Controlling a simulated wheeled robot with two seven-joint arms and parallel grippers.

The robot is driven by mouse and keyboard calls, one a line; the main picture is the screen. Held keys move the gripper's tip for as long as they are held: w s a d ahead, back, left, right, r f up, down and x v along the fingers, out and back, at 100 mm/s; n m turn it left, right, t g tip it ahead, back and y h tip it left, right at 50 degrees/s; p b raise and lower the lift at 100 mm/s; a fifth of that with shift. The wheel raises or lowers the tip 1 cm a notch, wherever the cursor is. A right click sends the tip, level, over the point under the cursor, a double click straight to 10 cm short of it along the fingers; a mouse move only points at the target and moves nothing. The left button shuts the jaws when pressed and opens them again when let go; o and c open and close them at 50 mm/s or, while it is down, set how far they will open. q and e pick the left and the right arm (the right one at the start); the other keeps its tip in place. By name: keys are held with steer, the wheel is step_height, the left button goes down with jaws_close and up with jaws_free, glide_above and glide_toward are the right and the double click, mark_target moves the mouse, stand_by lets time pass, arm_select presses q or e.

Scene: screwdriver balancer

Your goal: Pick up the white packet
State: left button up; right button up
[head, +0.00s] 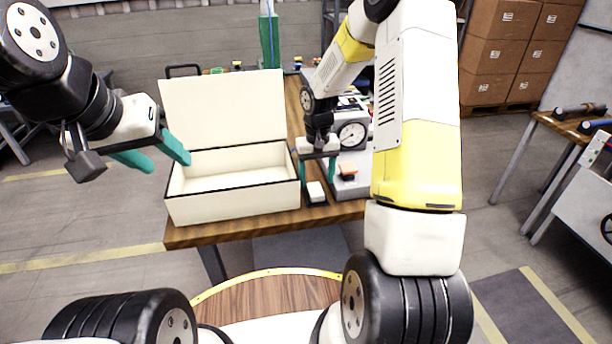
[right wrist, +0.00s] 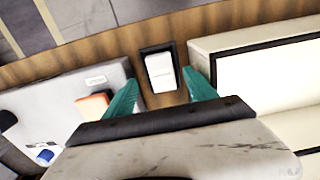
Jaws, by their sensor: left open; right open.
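The white packet (head: 315,190) lies in a small black tray (head: 325,202) near the table's front edge, just right of the open box. In the right wrist view the packet (right wrist: 161,72) shows between the two teal fingertips, lying in the black tray (right wrist: 146,49). My right gripper (head: 318,183) is open above the packet, with one finger on each side; it also shows in the right wrist view (right wrist: 162,92). I cannot tell how far the fingertips are above the tray. My left gripper (head: 166,160) is open and empty, at the left of the box.
A cream box (head: 235,204) with its lid raised stands close left of the tray. A grey device with a round dial (head: 351,135) and an orange item (head: 347,170) is close on the right. The wooden table's front edge (head: 230,233) is near.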

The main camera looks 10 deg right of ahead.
mark_target(316, 190)
step_height(316, 190, down, 4)
steer(key=shift+a+r, duration=0.1)
jaws_close()
stand_by(0.4)
